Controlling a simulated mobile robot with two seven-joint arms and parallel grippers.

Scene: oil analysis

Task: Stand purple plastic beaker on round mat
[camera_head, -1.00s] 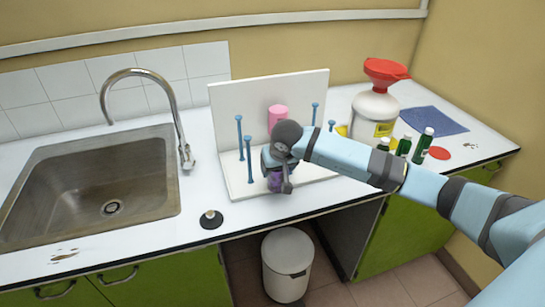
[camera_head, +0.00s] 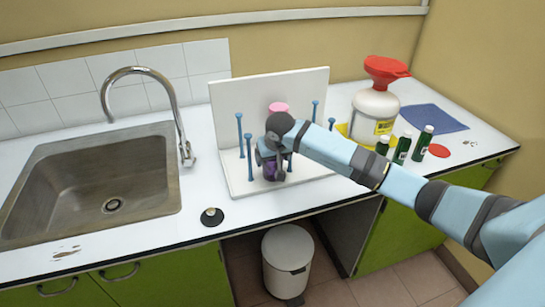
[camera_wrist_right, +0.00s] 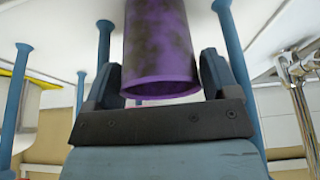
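The purple plastic beaker (camera_head: 269,171) is at the front of the white peg rack, partly hidden by my right gripper (camera_head: 276,168). In the right wrist view the beaker (camera_wrist_right: 162,45) is streaked with dark marks, and its rimmed end faces my palm. My left gripper is not in view.
The white rack (camera_head: 222,108) has blue pegs (camera_head: 239,135), and a pink vessel (camera_head: 278,107) shows behind my gripper. Green bottles (camera_head: 422,143) and a red-topped white jug (camera_head: 374,112) stand near the mat. A blue cloth (camera_head: 435,117) lies behind; the sink (camera_head: 95,185) is left.

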